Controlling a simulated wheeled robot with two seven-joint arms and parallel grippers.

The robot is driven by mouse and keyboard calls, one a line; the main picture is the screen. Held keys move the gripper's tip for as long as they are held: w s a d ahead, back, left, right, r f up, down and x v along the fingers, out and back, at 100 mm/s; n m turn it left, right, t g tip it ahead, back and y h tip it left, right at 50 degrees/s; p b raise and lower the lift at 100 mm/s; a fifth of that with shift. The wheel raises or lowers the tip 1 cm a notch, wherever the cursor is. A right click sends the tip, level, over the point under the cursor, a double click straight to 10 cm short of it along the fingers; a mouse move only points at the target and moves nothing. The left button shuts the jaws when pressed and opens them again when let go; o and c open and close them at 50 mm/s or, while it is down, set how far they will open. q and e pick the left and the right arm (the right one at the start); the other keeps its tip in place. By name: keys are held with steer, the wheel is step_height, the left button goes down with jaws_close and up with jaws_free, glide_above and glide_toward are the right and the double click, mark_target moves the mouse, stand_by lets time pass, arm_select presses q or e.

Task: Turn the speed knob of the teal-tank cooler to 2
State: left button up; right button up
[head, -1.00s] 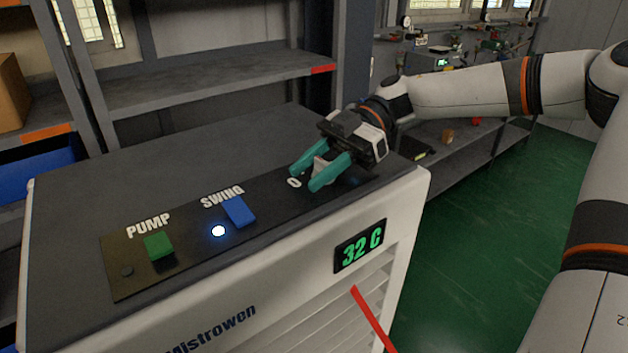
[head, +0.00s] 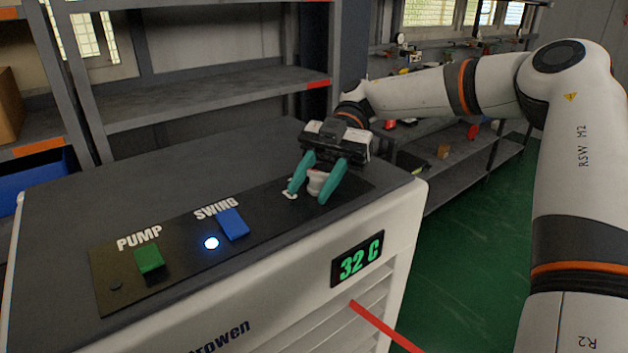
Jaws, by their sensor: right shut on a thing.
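The cooler (head: 265,277) is a white cabinet with a dark top, and a black control panel (head: 130,290) lies along its front edge. Its tank is not in view, so I cannot tell the tank's colour. The pale speed knob (head: 316,183) is at the right end of the panel. My right gripper (head: 312,192) is shut on the knob, one teal finger on each side. A "0" mark (head: 290,195) shows at the left finger; the other speed marks are hidden, and I cannot read the knob's setting. My left gripper is not in view.
Left of the knob on the panel are a green PUMP switch (head: 149,259), a blue SWING switch (head: 233,224) and a lit indicator (head: 211,243). The display (head: 357,259) reads 32 C. Grey shelves (head: 205,97) stand behind; green floor (head: 465,265) is clear at right.

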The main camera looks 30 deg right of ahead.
steer(key=shift+f, duration=0.1)
steer(key=o, duration=1)
